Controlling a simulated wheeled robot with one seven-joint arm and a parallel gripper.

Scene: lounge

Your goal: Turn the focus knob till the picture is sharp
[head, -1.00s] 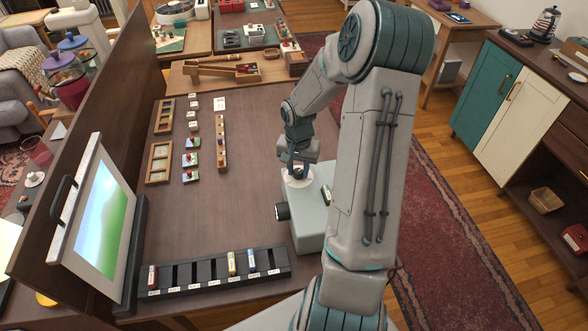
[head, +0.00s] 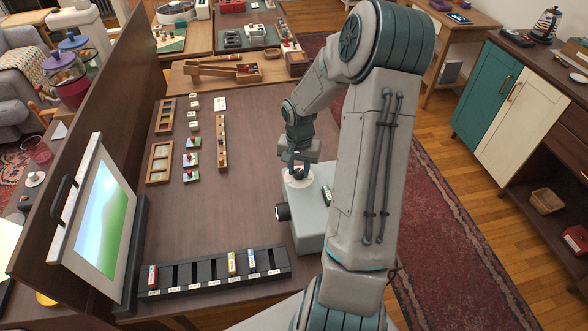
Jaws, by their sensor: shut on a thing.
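The projector (head: 312,222) is a pale grey-green box on the brown table, with a dark lens on its left side. The focus knob sits on a white round dial (head: 299,180) on its top; my gripper covers most of the knob. My gripper (head: 298,171) points down over the dial and is shut on the knob. The screen (head: 101,222) stands at the left, facing the projector. Its picture shows blue sky, a white patch and a green slope with soft, blurred edges.
A black slotted rack (head: 215,271) with several coloured slides stands at the table's front. Wooden trays (head: 159,162) and small blocks lie further back. The table (head: 245,215) is bare between rack and blocks. A dark partition (head: 95,110) rises along the left.

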